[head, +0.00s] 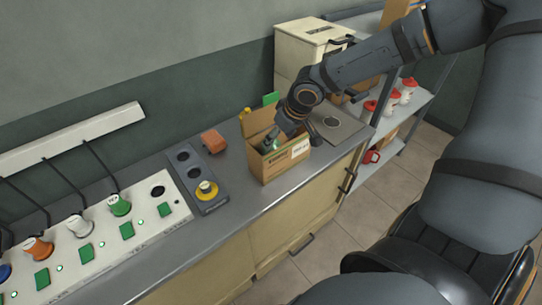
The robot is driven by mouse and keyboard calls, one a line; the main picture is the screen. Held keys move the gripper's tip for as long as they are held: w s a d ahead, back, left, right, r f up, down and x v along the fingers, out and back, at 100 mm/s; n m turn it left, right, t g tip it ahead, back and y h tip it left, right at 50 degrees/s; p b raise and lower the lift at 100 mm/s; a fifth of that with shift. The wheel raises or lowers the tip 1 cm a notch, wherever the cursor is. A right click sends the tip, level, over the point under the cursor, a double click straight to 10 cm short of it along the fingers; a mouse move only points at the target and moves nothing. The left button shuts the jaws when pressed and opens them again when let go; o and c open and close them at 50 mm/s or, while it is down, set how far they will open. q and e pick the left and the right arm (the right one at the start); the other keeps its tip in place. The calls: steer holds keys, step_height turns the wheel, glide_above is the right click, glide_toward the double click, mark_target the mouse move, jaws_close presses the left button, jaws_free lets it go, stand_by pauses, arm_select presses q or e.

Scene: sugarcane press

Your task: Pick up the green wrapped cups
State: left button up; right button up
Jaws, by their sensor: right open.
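An open cardboard box (272,172) stands on the grey counter. My right gripper (292,136) reaches down from the upper right at the box's opening, with its fingers apart. A small green thing (270,146) shows inside the box, close to the fingers. It may be a green wrapped cup, but it is too small and covered to tell. Much of the box's inside is hidden by the gripper and the box walls. My left gripper is not in view.
The grey counter (232,172) holds a dark holder strip (186,172) with a yellow item, a red-brown block (213,140) and a white panel (150,222) with several coloured plugs. A beige cabinet (300,52) stands behind. Shelves (418,104) at right hold red and white containers.

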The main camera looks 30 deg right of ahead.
mark_target(275, 144)
steer(key=x, duration=0.3)
steer(key=shift+w+a, duration=0.1)
steer(key=shift+w, duration=0.1)
steer(key=shift+f, duration=0.4)
steer(key=x, duration=0.4)
steer(key=shift+w+f, duration=0.2)
steer(key=shift+w, duration=0.05)
steer(key=shift+s, duration=0.1)
